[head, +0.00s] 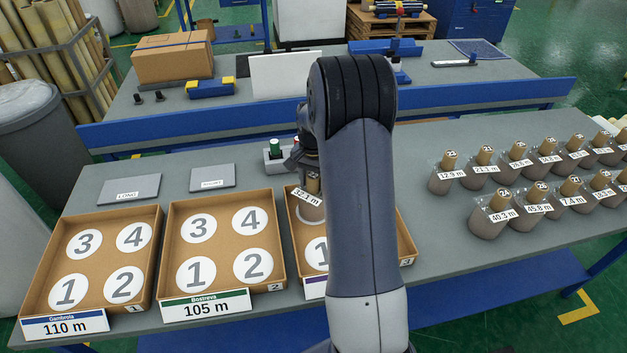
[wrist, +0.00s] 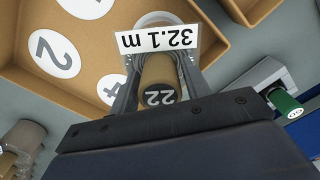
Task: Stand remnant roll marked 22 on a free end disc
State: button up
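The remnant roll marked 22 (wrist: 160,72), with a tan core and a "32.1 m" tag, is upright between the fingers of my gripper (wrist: 158,60). It also shows in the head view (head: 312,184), left of my arm. My gripper is shut on it. The roll is over the back-left disc of the third tray (head: 292,207); a white rim (wrist: 152,18) shows around its base. I cannot tell whether it touches the disc. In the wrist view, disc 2 (wrist: 54,54) and disc 4 (wrist: 110,90) of this tray are bare. My arm hides much of the tray.
The Gambrola tray (head: 157,243) and Bostreva tray (head: 279,215) stand left, all their discs bare. Several wrapped rolls (head: 487,218) stand in rows at right. Behind the trays are LONG (head: 127,189) and SHORT (head: 212,177) plates and a holder with a green-capped item (head: 275,147).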

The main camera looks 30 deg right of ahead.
jog(key=o, duration=0.3)
notch_tip(320, 180, up, 11)
jog(key=shift+f+b, duration=0.1)
jog(key=shift+b, duration=0.5)
notch_tip(320, 180, down, 10)
jog(key=shift+f+p, duration=0.25)
jog(key=shift+p, duration=0.5)
jog(key=shift+r, duration=0.2)
